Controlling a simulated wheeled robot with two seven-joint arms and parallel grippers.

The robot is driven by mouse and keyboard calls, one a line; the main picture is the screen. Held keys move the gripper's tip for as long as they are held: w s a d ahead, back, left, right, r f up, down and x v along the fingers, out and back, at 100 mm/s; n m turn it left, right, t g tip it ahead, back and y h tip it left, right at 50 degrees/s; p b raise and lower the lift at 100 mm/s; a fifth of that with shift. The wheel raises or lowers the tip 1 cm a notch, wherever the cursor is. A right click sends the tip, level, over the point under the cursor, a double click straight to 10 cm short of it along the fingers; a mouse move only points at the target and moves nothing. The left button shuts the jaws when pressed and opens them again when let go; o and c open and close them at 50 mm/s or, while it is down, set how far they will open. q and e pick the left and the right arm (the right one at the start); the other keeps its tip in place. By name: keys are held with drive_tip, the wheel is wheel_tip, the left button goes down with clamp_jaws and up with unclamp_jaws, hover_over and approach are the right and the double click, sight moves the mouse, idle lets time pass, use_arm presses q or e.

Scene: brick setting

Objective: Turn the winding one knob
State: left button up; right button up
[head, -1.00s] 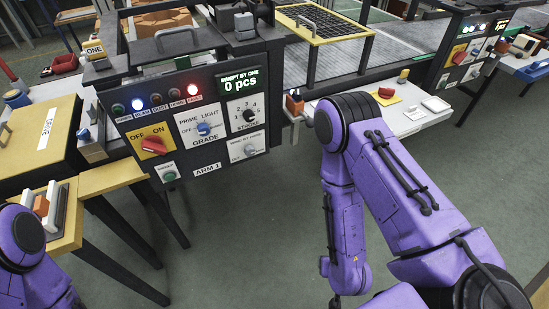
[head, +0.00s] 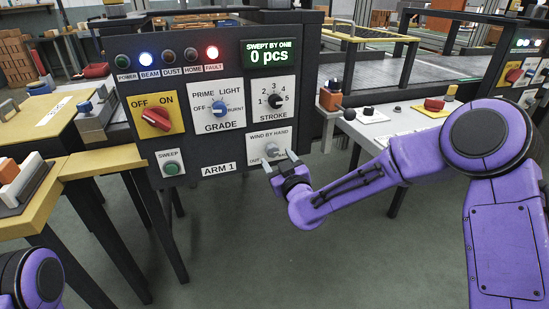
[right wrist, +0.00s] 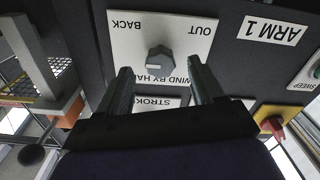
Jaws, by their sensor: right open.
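The winding knob (head: 272,149) is a small grey knob on a white plate labelled WIND BY HAND, low on the right of the black ARM 1 panel (head: 222,137). In the right wrist view the knob (right wrist: 160,59) appears upside down, between plate labels OUT and BACK. My right gripper (head: 279,162) is open and empty in front of this plate. Its two fingers (right wrist: 160,72) point at the panel, one to each side of the knob in the picture; I cannot tell whether they touch it. My left gripper is out of view; only part of that arm shows at lower left.
Nearby on the panel are the STROKE dial (head: 275,101), the GRADE knob (head: 220,106), the red OFF/ON switch (head: 156,119) and the green SWEEP button (head: 171,168). BEAM and FAULT lamps glow. A side table (head: 405,122) with controls stands right. Floor below is open.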

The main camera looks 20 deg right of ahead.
sight(274, 154)
drive_tip(key=w, duration=0.3)
drive_tip(key=shift+w, duration=0.25)
drive_tip(key=c, duration=1.1)
drive_tip(key=shift+o, duration=0.2)
drive_tip(key=shift+m, duration=0.4)
